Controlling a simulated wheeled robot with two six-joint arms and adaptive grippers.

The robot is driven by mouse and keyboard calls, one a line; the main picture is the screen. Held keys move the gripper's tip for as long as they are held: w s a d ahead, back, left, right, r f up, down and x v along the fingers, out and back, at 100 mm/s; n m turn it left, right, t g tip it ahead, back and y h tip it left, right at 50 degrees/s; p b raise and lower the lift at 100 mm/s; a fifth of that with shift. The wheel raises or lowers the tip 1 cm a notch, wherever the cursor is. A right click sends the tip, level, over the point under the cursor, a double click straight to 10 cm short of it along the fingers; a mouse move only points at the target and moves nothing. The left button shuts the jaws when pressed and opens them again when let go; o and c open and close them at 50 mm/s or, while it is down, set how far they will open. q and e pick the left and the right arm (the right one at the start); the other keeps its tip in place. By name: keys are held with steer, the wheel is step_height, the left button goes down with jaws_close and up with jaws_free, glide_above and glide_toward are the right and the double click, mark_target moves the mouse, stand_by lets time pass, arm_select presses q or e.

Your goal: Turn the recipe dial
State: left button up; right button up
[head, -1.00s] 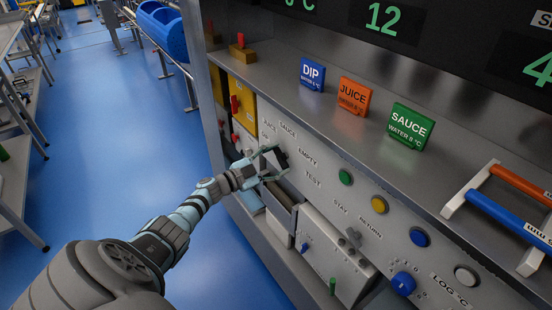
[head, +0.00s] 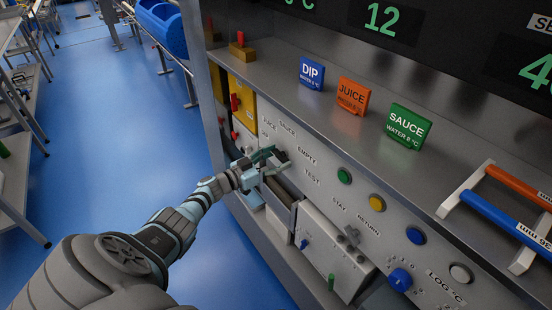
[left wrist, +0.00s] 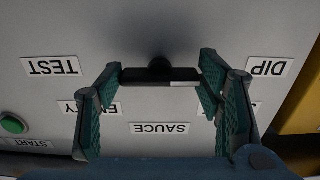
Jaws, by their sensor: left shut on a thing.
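Another label at right is mostly hidden by the other finger. My left gripper (head: 268,163) is at the dial in the head view, its fingers (left wrist: 160,88) on both ends of the bar, shut on it. The dial is partly hidden by the fingers in the head view. My right gripper is not in view.
Green (head: 344,176), yellow (head: 377,203) and blue (head: 415,235) buttons and a blue knob (head: 401,281) sit to the right on the panel. DIP (head: 312,73), JUICE (head: 353,96) and SAUCE (head: 407,126) cards stand on the shelf above. An open drawer (head: 281,205) lies below the dial.

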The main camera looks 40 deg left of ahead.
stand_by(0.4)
arm_select(q)
steer(key=o, duration=1.1)
steer(key=shift+o, duration=0.2)
steer(key=v, duration=1.2)
